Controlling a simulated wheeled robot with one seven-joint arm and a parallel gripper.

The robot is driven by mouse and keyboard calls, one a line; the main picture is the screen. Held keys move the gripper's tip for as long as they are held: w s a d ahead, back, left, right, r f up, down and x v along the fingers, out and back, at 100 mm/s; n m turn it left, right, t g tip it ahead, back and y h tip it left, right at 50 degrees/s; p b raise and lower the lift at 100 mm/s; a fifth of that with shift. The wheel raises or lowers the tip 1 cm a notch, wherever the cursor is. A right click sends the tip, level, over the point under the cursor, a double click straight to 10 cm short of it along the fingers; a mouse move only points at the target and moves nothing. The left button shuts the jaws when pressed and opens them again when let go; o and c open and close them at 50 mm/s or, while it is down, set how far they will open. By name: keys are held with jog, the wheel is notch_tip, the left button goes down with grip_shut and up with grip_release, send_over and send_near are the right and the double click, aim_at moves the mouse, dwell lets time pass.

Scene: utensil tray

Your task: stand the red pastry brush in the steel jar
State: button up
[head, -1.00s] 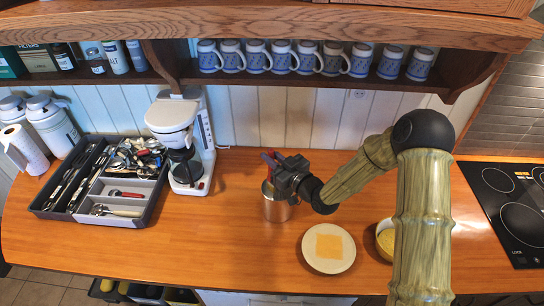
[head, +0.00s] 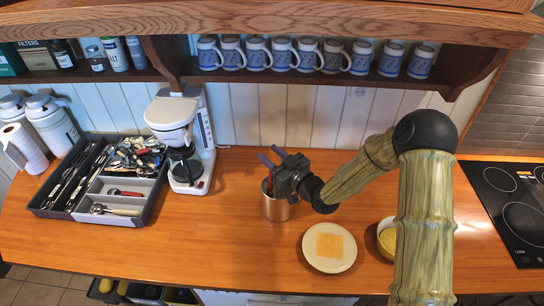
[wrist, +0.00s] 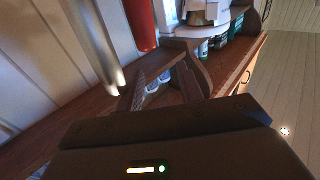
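The steel jar (head: 276,209) stands upright on the wooden counter, right of the coffee maker.
A coffee maker (head: 185,140) and a grey utensil tray (head: 128,222) stand to the left. A plate with a yellow square (head: 313,262) and a bowl (head: 386,240) are at the right. A mug shelf (head: 300,83) overhangs behind. The counter in front of the jar is clear.

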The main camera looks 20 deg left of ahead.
jog(key=shift+s+d+f+h, duration=0.15)
jog(key=shift+f+h, duration=0.15)
jog(key=shift+f, duration=0.6)
jog(key=shift+r+p, duration=0.6)
jog(key=shift+p, duration=0.45)
jog(key=b+v, duration=0.6)
jog(key=v, duration=0.5)
jog(key=shift+w+d, duration=0.2)
jog(key=shift+d, duration=0.1)
